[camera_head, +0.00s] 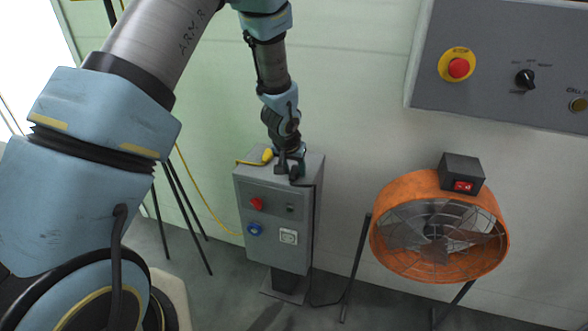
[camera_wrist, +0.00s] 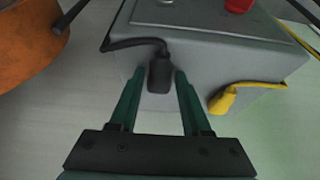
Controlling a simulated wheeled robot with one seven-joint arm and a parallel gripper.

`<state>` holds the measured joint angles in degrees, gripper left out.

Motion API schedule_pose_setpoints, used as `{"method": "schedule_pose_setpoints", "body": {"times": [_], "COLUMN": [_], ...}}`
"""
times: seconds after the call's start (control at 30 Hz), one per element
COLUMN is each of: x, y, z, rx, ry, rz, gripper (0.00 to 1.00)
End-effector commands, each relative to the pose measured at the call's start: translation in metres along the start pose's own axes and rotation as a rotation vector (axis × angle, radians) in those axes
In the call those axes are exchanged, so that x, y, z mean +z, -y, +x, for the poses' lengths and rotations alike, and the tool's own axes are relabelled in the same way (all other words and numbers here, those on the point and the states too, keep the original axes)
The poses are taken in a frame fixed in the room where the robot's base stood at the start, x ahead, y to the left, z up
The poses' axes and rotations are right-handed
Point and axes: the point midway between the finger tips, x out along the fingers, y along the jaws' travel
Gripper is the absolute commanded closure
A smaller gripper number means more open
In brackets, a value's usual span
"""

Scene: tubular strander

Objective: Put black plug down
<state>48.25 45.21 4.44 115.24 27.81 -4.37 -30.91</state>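The black plug (camera_wrist: 160,76) is on or just above the grey box's top, with its black cable leading off to the left in the wrist view. My gripper (camera_wrist: 160,80) points down at the box top, its two green fingers on either side of the plug. A narrow gap seems to show between each finger and the plug, so the gripper looks open around it. In the head view my gripper (camera_head: 290,166) is low over the box, and the plug is hard to make out there.
The grey box (camera_head: 268,192) has sockets on its front. A yellow plug (camera_head: 267,155) with a yellow cable lies on its top, close to my gripper. An orange fan (camera_head: 388,208) stands to the right. A grey control panel (camera_head: 490,85) is on the wall.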

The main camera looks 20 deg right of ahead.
Motion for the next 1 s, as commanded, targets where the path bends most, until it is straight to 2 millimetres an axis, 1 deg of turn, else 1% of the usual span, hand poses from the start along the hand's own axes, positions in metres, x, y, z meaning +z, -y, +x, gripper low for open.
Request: {"method": "schedule_pose_setpoints", "body": {"times": [0.03,0.17,0.43,0.6,0.67,0.77,1.0], "x": [0.0,0.0,-0.001,-0.004,-0.004,-0.004,-0.004], "y": [0.0,0.0,0.0,0.0,0.0,0.0,0.001], "z": [0.0,0.0,-0.002,-0.013,-0.021,-0.04,-0.089], "rx": [0.0,0.0,0.0,0.0,0.001,0.001,0.0], "ry": [0.0,0.0,0.0,-0.002,-0.003,-0.005,-0.003], "rz": [0.0,0.0,0.0,-0.001,-0.003,-0.001,-0.003], "gripper": [0.45,0.31,0.31,0.31,0.31,0.31,0.31]}}
